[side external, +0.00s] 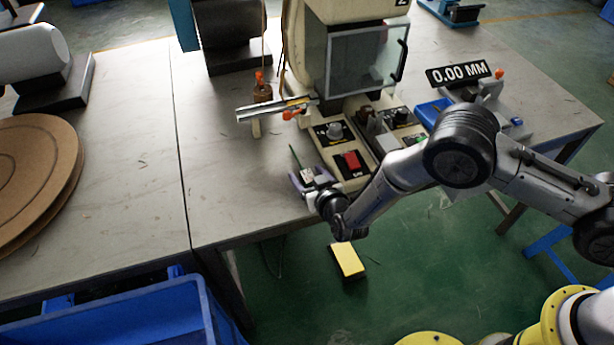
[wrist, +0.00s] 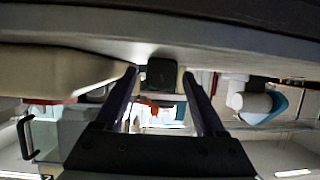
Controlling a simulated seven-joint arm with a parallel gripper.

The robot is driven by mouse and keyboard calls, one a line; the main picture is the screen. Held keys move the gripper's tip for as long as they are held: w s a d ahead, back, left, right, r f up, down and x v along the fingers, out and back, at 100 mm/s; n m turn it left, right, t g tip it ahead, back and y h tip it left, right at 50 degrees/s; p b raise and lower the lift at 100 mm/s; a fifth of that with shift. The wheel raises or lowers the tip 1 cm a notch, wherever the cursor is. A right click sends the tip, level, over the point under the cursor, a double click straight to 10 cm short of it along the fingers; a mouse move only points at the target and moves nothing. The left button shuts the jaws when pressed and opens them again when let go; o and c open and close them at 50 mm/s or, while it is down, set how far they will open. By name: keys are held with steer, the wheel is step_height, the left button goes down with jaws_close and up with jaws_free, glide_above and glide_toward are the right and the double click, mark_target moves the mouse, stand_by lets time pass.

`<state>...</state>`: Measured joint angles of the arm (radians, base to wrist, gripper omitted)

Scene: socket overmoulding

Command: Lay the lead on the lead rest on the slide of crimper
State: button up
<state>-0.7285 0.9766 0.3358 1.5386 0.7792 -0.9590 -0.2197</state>
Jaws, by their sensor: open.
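The crimper (side external: 340,12) stands mid-table with a clear guard on its front. A silver slide-like bar (side external: 268,110) juts from its left side, with an orange piece (side external: 291,115) near its inner end. I cannot make out the lead rest clearly. My gripper (side external: 307,178) is open, low at the table's front edge, in front of and below the bar. A thin dark green strand (side external: 295,156), possibly the lead, stands up beside a small pale block at the fingers. In the wrist view, a dark square block (wrist: 160,73) shows between the fingertips; contact is unclear.
A control panel with a red switch (side external: 351,161) and knobs lies right of my gripper. A brown bottle-like item (side external: 262,91) stands behind the bar. A gauge reading 0.00 MM (side external: 458,74) is at right. The table left of my gripper is clear.

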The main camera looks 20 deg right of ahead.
steer(key=shift+w+f, duration=0.1)
steer(key=shift+w, duration=0.25)
jaws_close()
stand_by(0.3)
